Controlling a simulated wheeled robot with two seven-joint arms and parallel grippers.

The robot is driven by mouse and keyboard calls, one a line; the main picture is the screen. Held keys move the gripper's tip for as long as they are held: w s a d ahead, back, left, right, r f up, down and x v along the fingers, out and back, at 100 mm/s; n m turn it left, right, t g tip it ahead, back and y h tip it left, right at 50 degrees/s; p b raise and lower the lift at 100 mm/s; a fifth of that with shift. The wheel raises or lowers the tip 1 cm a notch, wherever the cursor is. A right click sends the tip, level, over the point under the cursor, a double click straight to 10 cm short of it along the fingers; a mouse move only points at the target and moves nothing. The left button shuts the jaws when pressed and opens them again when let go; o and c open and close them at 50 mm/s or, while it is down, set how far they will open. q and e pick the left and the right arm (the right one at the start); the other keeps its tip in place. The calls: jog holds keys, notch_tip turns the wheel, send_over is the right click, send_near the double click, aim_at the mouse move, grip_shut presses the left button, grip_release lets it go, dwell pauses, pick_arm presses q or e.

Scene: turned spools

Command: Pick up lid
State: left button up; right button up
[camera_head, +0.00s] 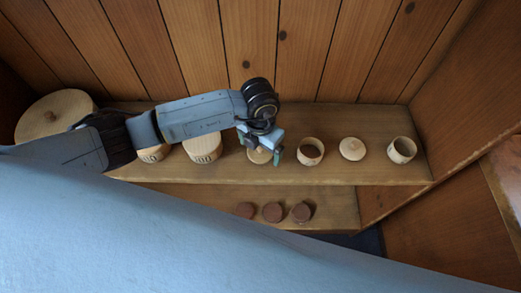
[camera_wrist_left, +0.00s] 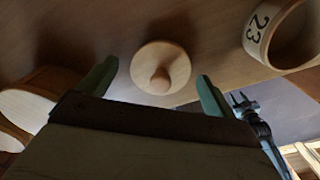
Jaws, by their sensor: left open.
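A round pale wooden lid with a knob (camera_head: 259,156) lies on the upper shelf, partly hidden by my left gripper (camera_head: 261,147). In the left wrist view the lid (camera_wrist_left: 178,62) lies knob toward the camera, ahead of and between the open fingers of my left gripper (camera_wrist_left: 157,88). The fingers hold nothing; whether they reach down to the lid's level is hard to tell.
Open wooden cups (camera_head: 310,151) and (camera_head: 402,150) stand to the right; the nearer is marked 23 in the wrist view (camera_wrist_left: 257,32). Numbered containers (camera_head: 203,150) and a large round lidded one (camera_head: 50,115) are left. Dark discs (camera_head: 273,212) lie on the lower shelf (camera_head: 335,208).

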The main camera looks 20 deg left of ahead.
pick_arm(q)
jog(key=c, duration=1.1)
jog(key=shift+o, duration=0.2)
jog(key=shift+r, duration=0.1)
